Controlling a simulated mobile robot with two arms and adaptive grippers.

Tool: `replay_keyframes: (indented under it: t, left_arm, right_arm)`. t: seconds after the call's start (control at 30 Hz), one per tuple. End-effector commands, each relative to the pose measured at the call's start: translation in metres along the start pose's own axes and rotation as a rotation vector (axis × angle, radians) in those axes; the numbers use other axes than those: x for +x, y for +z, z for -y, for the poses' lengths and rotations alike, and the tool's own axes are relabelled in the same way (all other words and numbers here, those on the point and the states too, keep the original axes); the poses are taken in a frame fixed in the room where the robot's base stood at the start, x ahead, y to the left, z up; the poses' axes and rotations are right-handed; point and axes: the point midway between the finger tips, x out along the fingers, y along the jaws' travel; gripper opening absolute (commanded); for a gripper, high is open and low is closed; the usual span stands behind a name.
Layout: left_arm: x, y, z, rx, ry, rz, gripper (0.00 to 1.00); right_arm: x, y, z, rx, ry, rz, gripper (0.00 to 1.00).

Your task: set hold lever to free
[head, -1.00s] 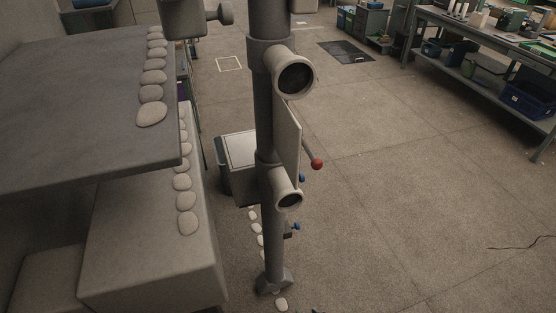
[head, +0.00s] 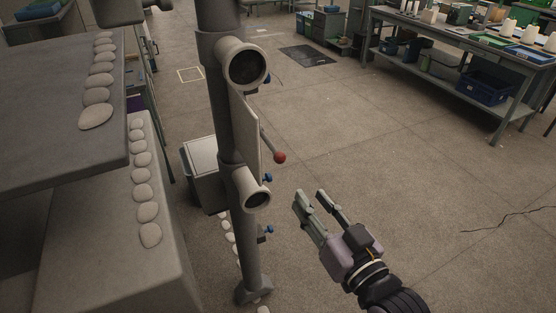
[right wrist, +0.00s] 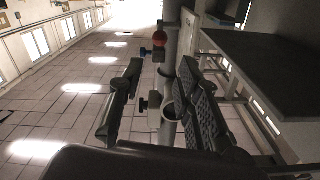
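The hold lever (head: 270,143) is a thin rod ending in a red ball (head: 279,157). It slopes down to the right from a flat plate (head: 245,125) on a grey post (head: 231,115). My right gripper (head: 309,195) is below and to the right of the red ball in the head view, apart from it and open with nothing between its fingers. In the right wrist view, the open fingers (right wrist: 157,80) show with the red ball (right wrist: 118,39) beyond them. My left gripper is out of view.
Two round tube ends (head: 247,67) and (head: 257,199) stick out of the post. Blue knobs (head: 267,178) sit near it. A grey table (head: 60,130) with pale stones stands left. A workbench (head: 440,40) stands back right. The floor at right is clear.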

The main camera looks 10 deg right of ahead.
Motion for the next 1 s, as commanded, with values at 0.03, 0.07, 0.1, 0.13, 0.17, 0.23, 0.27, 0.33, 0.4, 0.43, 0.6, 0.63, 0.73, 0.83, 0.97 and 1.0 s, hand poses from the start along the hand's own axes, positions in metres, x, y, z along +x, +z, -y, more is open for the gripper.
replay_keyframes:
  t: [0.03,0.07,0.1,0.13,0.17,0.23,0.27,0.33,0.4,0.43,0.6,0.63,0.73,0.83,0.97,1.0]
  left_arm:
    - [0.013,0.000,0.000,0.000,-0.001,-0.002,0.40]
    - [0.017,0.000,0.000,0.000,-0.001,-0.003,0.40]
    - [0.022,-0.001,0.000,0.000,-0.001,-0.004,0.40]
    - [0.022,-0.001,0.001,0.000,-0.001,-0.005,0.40]
    - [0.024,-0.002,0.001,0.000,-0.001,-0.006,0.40]
    - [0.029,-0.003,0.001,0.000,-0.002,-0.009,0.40]
    - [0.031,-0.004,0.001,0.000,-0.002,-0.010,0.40]
    - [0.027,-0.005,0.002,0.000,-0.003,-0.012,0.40]
    - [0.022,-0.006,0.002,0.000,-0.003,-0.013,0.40]
    - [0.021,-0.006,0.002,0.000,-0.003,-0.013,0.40]
    - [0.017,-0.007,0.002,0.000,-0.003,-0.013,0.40]
    - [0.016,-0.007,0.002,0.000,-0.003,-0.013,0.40]
    - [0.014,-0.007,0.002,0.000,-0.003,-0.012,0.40]
    - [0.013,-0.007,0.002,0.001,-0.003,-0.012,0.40]
    - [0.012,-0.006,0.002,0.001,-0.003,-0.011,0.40]
    - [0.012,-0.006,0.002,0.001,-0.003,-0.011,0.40]
  right_arm:
    - [0.006,0.004,-0.001,0.001,-0.001,-0.008,0.32]
    - [0.010,0.004,-0.001,0.001,-0.001,-0.008,0.32]
    - [0.014,0.004,-0.001,0.001,-0.002,-0.008,0.32]
    - [0.019,0.003,-0.001,0.001,-0.001,-0.007,0.32]
    - [0.023,0.003,-0.001,0.001,0.000,-0.006,0.32]
    - [0.034,0.003,-0.001,0.001,-0.001,-0.005,0.32]
    - [0.038,0.002,0.000,0.001,-0.001,-0.006,0.32]
    - [0.052,-0.002,0.001,0.001,-0.001,-0.002,0.32]
    - [0.068,-0.003,0.001,0.002,-0.001,-0.001,0.32]
    - [0.074,-0.003,0.001,0.002,-0.001,-0.001,0.32]
    - [0.111,-0.002,0.001,0.001,-0.001,0.000,0.32]
    - [0.117,-0.002,0.001,0.001,-0.001,0.001,0.32]
    - [0.133,-0.001,0.001,0.001,-0.001,0.000,0.32]
    - [0.145,-0.001,0.000,0.000,-0.001,0.001,0.32]
    - [0.154,0.000,0.000,0.000,-0.001,0.000,0.32]
    - [0.156,0.000,0.000,0.001,-0.001,0.001,0.32]
